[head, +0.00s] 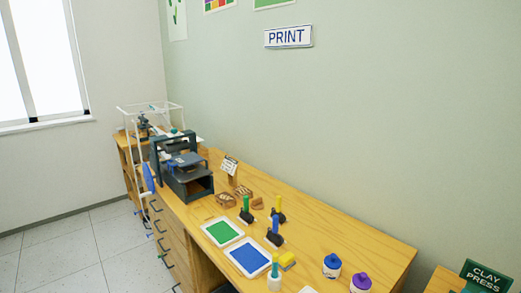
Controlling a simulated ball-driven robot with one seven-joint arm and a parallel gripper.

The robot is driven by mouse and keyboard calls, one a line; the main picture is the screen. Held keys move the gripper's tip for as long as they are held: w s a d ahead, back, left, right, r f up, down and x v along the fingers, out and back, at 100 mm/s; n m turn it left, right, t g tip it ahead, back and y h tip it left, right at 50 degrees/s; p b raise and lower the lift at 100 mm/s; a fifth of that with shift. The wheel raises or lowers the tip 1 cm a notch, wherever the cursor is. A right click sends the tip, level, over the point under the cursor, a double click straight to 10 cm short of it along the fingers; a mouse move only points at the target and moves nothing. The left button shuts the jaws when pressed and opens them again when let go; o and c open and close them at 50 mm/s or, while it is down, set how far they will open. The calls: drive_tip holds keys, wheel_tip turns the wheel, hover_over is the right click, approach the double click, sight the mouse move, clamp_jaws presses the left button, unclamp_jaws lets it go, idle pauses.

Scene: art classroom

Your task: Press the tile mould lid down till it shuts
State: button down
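I cannot see a tile mould or its lid in the head view. A dark green sign reading CLAY PRESS (486,275) stands at the lower right corner, on a wooden surface (443,281) cut off by the frame edge. What stands around that sign is out of frame. My gripper is not in view.
A PRINT sign (288,37) hangs above. Tiled floor (75,255) at left looks clear.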

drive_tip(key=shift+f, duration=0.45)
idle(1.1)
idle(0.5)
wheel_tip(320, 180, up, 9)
drive_tip(key=p, duration=0.6)
drive_tip(key=shift+p, duration=0.4)
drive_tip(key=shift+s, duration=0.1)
